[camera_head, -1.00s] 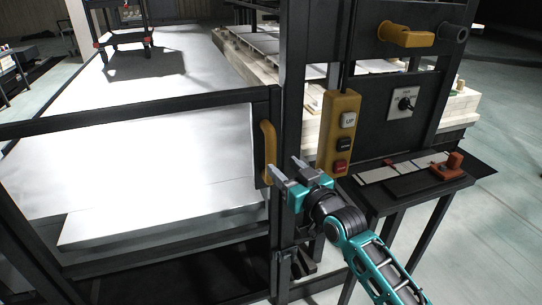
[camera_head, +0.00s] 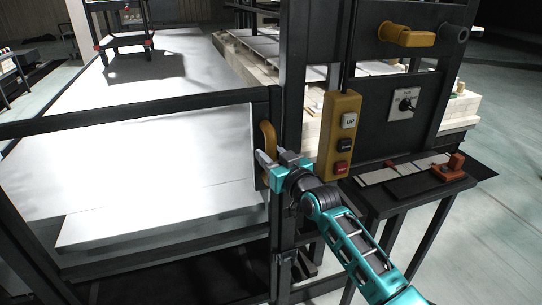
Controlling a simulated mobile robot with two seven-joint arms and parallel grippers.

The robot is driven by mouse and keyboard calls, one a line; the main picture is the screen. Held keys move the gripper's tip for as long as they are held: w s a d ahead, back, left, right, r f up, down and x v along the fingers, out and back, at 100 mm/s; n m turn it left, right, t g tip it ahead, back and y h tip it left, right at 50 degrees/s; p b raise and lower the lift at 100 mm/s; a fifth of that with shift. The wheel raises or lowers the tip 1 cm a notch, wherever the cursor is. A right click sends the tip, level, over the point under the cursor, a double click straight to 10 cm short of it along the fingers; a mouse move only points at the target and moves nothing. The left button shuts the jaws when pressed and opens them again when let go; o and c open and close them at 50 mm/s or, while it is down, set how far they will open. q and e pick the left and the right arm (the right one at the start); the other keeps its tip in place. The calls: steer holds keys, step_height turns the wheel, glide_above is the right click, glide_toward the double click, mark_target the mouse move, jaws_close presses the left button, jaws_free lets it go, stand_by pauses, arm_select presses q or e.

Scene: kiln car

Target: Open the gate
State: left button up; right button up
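The gate (camera_head: 150,101) is a black-framed barrier in the left half of the head view, with a white surface showing through it. Its yellow upright handle (camera_head: 267,136) is on the gate's right end, beside a black post. My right gripper (camera_head: 276,157) is at the handle, its grey fingertips apart and overlapping the handle's lower half in the picture. I cannot tell whether the handle lies between the fingers. The handle's lower part is partly hidden by the gripper. My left gripper is not in view.
A yellow control box (camera_head: 340,135) with an UP button and others hangs right of the post.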

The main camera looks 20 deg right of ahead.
jaws_close()
steer(key=shift+s, duration=0.1)
stand_by(0.3)
